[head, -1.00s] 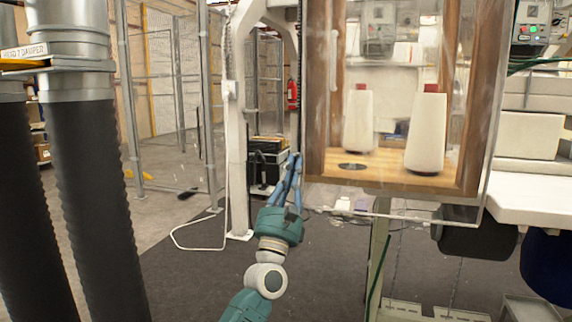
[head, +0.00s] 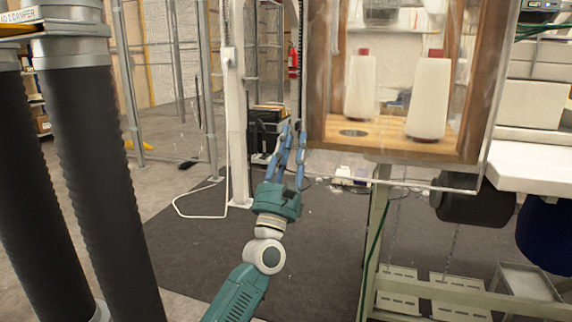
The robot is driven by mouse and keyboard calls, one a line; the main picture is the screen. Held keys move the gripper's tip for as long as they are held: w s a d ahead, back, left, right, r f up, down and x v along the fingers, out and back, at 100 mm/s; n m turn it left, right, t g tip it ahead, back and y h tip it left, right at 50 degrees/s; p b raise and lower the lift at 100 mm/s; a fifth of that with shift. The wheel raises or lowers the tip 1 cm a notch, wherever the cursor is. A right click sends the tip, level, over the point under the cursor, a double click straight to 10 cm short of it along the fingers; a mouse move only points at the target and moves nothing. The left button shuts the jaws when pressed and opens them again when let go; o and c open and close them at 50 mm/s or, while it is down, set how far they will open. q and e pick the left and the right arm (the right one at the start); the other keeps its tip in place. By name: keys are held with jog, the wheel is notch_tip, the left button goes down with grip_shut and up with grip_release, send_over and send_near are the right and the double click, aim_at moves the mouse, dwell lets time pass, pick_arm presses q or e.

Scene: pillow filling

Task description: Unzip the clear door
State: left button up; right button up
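The clear door (head: 393,110) is a see-through sheet over the front of a wooden-framed box at upper right. Two white thread cones show through it. A thin dark toothed strip (head: 300,60), looking like the zipper, runs down along the door's left edge. My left gripper (head: 294,132) points up at the strip's lower end, by the door's lower left corner. Its blue fingers are spread apart with nothing seen between them. I cannot tell whether a finger touches the strip, and no zipper pull can be made out. My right gripper is out of view.
Two thick dark ribbed hoses (head: 98,170) stand at the left. A white post (head: 238,110) and wire fencing are behind my gripper. A metal stand (head: 372,235) is below the box, and a white shelf (head: 530,168) is at right.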

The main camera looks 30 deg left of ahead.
pick_arm(q)
jog(key=v, duration=0.9)
jog(key=shift+s+f, duration=0.2)
jog(key=shift+s, duration=0.05)
